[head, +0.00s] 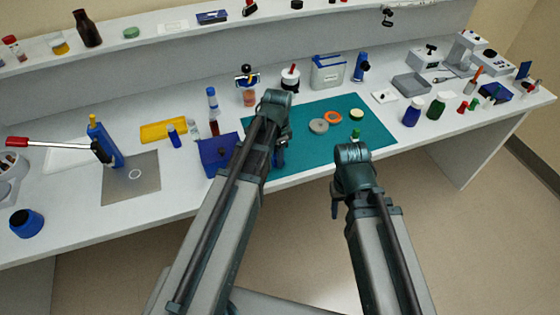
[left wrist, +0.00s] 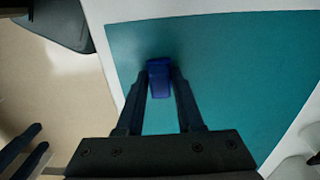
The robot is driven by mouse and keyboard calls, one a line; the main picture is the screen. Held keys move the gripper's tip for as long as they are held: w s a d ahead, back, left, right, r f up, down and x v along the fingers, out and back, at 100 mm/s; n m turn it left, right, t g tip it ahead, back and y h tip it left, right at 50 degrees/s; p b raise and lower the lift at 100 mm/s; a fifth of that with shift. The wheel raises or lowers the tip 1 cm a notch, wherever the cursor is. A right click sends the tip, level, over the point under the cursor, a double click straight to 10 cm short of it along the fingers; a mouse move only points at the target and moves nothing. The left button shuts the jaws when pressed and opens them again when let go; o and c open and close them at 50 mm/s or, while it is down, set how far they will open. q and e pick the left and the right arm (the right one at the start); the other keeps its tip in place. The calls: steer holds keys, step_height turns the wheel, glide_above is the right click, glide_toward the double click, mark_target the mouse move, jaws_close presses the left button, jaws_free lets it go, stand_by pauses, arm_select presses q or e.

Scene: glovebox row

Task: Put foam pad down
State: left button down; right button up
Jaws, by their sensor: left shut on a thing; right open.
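My left gripper (left wrist: 160,75) is shut on a small dark blue block, the foam pad (left wrist: 159,82), held between its fingertips. The pad is over the teal mat (left wrist: 240,70), close to one edge; I cannot tell whether it touches the mat. In the head view, the left gripper (head: 279,160) is at the front of the mat (head: 375,137), partly hidden by my left arm. My right gripper (head: 335,207) is open, in front of the bench edge, and mostly hidden by its own arm.
On the mat are a grey disc (head: 318,126), an orange ring (head: 333,117), a pale green-rimmed disc (head: 357,114) and a small green item (head: 355,135). A blue box (head: 217,155) stands left of the mat. Blue (head: 412,112) and green (head: 436,107) bottles stand to the right.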

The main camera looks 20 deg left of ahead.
arm_select(q)
steer(key=shift+a, duration=0.2)
steer(key=shift+d+f, duration=0.1)
steer(key=shift+f, duration=0.1)
steer(key=c, duration=0.5)
jaws_free()
steer(key=shift+r, duration=0.1)
steer(key=shift+c, duration=0.2)
steer(key=shift+r, duration=0.1)
step_height(320, 180, up, 12)
steer(key=p, duration=1.2)
steer(key=s+d+n+y, duration=0.1)
steer(key=s+d+n, duration=0.6)
steer(key=s+d, duration=0.3)
steer(key=s, duration=0.4)
steer(key=shift+s+d, duration=0.2)
